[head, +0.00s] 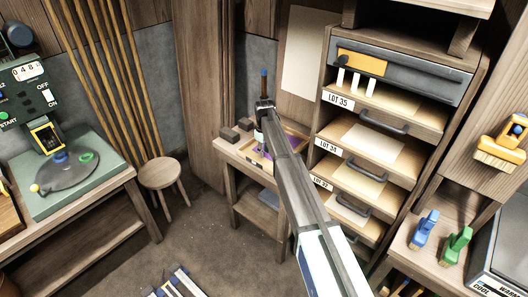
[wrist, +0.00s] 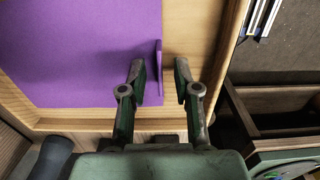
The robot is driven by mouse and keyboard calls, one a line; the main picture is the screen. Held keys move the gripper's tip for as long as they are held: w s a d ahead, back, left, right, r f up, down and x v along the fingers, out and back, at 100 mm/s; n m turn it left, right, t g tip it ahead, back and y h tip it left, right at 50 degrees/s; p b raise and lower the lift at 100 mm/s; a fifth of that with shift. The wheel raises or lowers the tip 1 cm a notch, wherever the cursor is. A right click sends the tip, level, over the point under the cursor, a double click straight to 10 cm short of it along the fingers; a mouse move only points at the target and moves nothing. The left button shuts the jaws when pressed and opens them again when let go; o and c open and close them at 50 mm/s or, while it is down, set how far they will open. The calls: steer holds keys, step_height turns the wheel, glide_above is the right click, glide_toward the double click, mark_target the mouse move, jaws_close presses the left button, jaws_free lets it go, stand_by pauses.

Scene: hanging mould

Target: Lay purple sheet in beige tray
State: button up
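The purple sheet (wrist: 85,50) lies flat in the beige tray (wrist: 205,25), toward the tray's left side in the wrist view. A narrow purple tab stands up along its right edge. My gripper (wrist: 159,66) is open over the sheet's right edge, one finger on each side of the tab. I cannot tell whether a finger touches it. In the head view, the tray (head: 293,132) is on a small wooden table, and a little of the purple sheet (head: 265,150) shows beside my arm, which hides the rest.
A wooden shelf rack with labelled drawers (head: 375,147) stands right of the small table. Dark blocks (head: 229,136) sit at the table's left end. A round stool (head: 162,172) stands farther left. Brushes (head: 456,245) stand on a shelf at lower right.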

step_height(320, 180, up, 12)
steer(key=b, duration=0.3)
steer(key=shift+b, duration=0.4)
steer(key=shift+f, duration=0.1)
